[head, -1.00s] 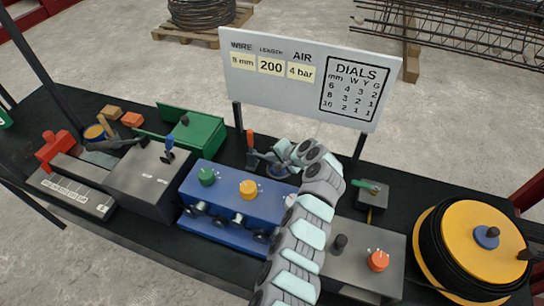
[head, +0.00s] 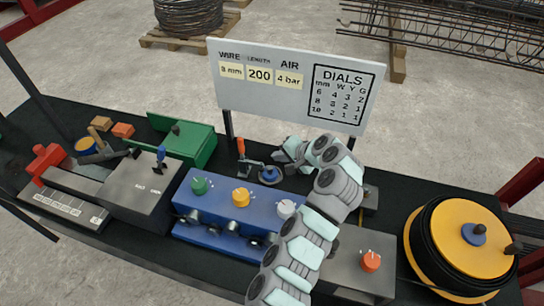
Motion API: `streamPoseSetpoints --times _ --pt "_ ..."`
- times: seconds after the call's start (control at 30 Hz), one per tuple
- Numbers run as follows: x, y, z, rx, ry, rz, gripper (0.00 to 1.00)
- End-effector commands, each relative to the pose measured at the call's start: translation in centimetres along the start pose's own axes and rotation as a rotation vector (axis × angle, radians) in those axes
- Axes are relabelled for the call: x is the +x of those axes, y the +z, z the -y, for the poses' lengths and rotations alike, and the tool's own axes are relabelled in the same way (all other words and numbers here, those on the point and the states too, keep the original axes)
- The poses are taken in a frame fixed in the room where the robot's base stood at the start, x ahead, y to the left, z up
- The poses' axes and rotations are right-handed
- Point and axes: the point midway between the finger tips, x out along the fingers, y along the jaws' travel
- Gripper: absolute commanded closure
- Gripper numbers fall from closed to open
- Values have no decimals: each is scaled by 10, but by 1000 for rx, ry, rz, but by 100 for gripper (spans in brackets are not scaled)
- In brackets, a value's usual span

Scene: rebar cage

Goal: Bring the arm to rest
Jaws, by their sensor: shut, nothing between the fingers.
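My gripper (head: 282,157) is at the end of my grey and pale-green arm, behind the blue box (head: 235,218) with green, yellow and white dials. It is close to a blue round knob (head: 269,174) beside an orange-handled lever (head: 241,148); I cannot tell whether they touch. The gripper is small in the picture and looks shut, with nothing seen in it. My arm covers part of the bench between the blue box and the grey box with the orange dial (head: 370,262).
A sign board (head: 290,85) stands on posts just behind my gripper. A yellow and black wire reel (head: 460,245) is at the right. A green box (head: 186,137), a grey box with a blue lever (head: 145,187) and a red clamp (head: 47,160) are to the left.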

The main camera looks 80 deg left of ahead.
Motion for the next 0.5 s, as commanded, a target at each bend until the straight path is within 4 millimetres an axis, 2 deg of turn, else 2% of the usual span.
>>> streamPoseSetpoints --times 0.13,0.5 --pt "-7 0 0 -1 -1 -2 100" --pt "-8 0 0 0 -1 -1 100"
